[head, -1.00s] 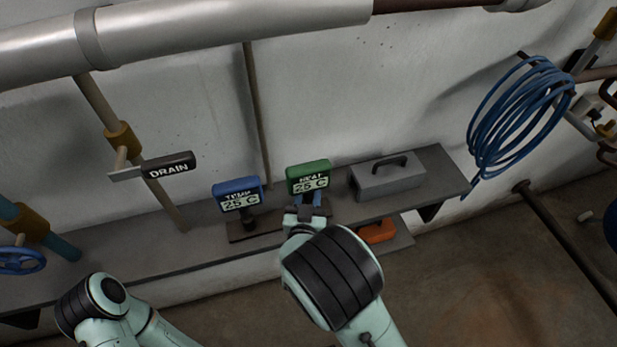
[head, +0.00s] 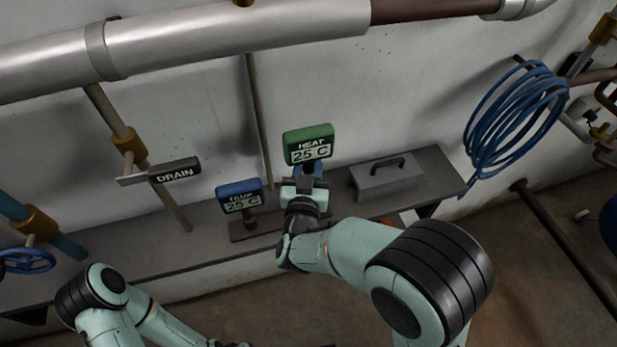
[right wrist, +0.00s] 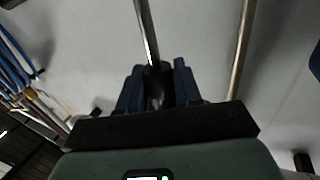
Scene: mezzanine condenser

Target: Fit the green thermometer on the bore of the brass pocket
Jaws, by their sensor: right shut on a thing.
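The green thermometer (head: 308,145), marked HEAT and 25 C, is upright and raised above the shelf in the head view. My right gripper (head: 305,171) is shut on its stem just below the green head. In the right wrist view the blue fingers (right wrist: 158,88) close on a dark collar, and a thin metal probe (right wrist: 146,35) runs up from it. A small brown fitting on top of the silver pipe, cut by the top edge, may be the brass pocket (head: 243,2); its bore cannot be made out.
A blue TEMP thermometer (head: 240,196) stands in a rack on the grey shelf (head: 120,255). A grey toolbox (head: 386,180) sits right of it. The silver pipe (head: 240,35) crosses above. A DRAIN lever (head: 175,170) is at left, a blue hose coil (head: 515,115) at right.

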